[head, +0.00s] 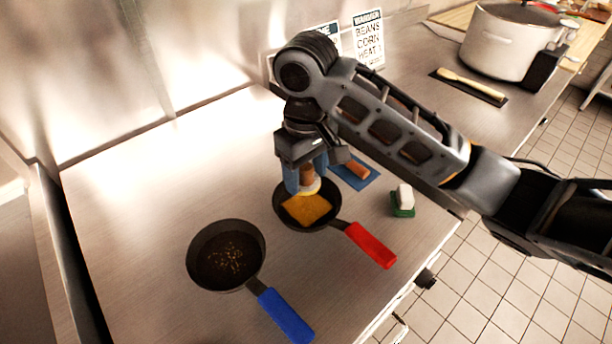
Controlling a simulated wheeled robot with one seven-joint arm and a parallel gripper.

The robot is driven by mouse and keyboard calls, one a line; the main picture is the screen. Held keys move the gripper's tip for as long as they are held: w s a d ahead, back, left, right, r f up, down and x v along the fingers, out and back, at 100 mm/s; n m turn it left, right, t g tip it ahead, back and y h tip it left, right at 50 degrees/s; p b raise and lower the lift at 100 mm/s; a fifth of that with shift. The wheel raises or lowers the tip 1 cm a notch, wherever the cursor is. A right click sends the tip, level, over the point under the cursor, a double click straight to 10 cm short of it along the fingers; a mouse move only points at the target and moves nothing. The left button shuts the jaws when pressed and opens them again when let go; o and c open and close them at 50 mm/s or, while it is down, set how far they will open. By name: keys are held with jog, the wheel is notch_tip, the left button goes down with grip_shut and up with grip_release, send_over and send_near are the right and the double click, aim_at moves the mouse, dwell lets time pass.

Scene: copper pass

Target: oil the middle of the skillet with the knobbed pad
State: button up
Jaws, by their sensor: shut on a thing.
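My gripper (306,181) points down and is shut on the knobbed pad (312,188), which has a brown knob and a pale cream underside. The pad is over the far part of the red-handled skillet (280,207). I cannot tell whether it touches anything below. A flat orange-yellow square (307,210) shows inside this dark skillet, partly hidden by the gripper and pad. A second dark skillet (208,248), with a blue handle, stands to the left and nearer, with small golden specks in its middle.
A blue mat (371,181) with a brown-orange piece lies right of the red-handled skillet. A green-and-white block (403,202) stands near the counter's right edge. A large pot (498,50) and a dark mat with a pale-handled tool (470,84) are farther back. The left counter is clear.

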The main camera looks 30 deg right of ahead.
jog(key=shift+r, duration=1.5)
